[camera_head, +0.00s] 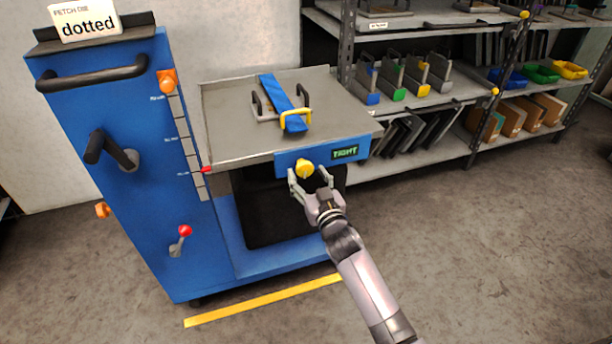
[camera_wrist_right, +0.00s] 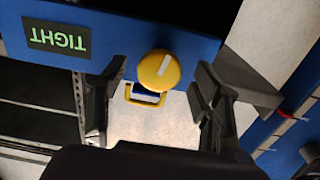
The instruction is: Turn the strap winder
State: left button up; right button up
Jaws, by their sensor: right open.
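The strap winder is a round yellow knob (camera_head: 304,168) on the blue front edge of the grey platform (camera_head: 232,142). A display (camera_head: 345,153) to its right reads "TIGHT". A blue strap (camera_head: 279,95) runs over a grey die with a yellow handle (camera_head: 308,120) on the platform. My right gripper (camera_head: 309,177) is open at the knob. In the right wrist view the knob (camera_wrist_right: 159,71) shows between the spread fingers (camera_wrist_right: 160,95), with a pale mark on its face; I cannot tell whether they touch it. My left gripper is not in view.
The blue lift cart has a black push handle (camera_head: 92,78), a black crank (camera_head: 112,149) and a red-tipped lever (camera_head: 181,240). A "dotted" card (camera_head: 86,20) stands on top. Shelves (camera_head: 415,103) with dies and bins stand behind at right. The floor (camera_head: 480,250) at right is clear.

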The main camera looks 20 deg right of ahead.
jog(key=shift+w, duration=0.95)
jog(key=c, duration=1.2)
jog(key=shift+o, duration=0.2)
